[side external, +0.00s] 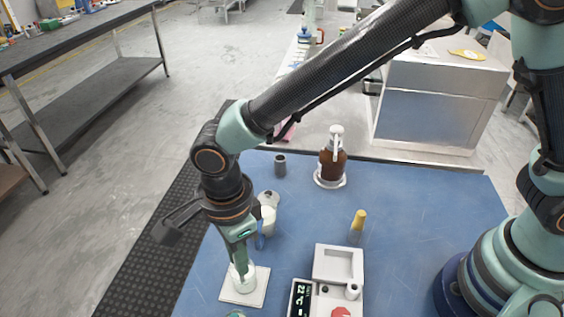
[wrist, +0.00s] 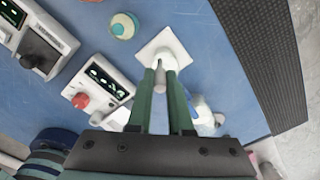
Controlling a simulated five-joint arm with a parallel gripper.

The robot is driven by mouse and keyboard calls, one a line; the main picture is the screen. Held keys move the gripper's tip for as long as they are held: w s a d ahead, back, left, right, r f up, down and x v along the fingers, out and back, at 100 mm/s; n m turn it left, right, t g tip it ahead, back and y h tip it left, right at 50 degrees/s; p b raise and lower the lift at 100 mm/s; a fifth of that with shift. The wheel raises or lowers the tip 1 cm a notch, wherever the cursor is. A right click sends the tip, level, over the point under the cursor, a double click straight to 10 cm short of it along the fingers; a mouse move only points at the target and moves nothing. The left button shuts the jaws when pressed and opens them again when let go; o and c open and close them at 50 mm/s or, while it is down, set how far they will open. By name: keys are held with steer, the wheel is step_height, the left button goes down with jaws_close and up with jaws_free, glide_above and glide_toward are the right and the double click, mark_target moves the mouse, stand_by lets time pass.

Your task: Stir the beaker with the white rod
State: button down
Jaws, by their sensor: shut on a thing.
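The beaker (side external: 243,284) is a small clear vessel. It stands upright on a white square plate (side external: 257,294) near the front left of the blue table. My gripper (side external: 240,264) points down at the beaker's mouth. In the wrist view my gripper (wrist: 161,72) is shut on the white rod (wrist: 160,82), whose pale end shows between the green fingers. The white square plate (wrist: 177,42) lies beyond the fingertips. The rod's lower part is hidden, and I cannot tell how deep it reaches into the beaker.
White devices (side external: 338,262) with a display and red knob stand right of the plate. A yellow-topped vial (side external: 359,220), brown pump bottle (side external: 333,165), dark cup (side external: 280,165) and white-filled vessel (side external: 268,220) stand behind. The blue table (side external: 420,215) is clear at right.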

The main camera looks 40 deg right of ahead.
steer(key=shift+w+d, duration=0.35)
steer(key=shift+w, duration=0.05)
steer(key=shift+r, duration=0.1)
steer(key=shift+r, duration=2.85)
steer(key=shift+r, duration=2.5)
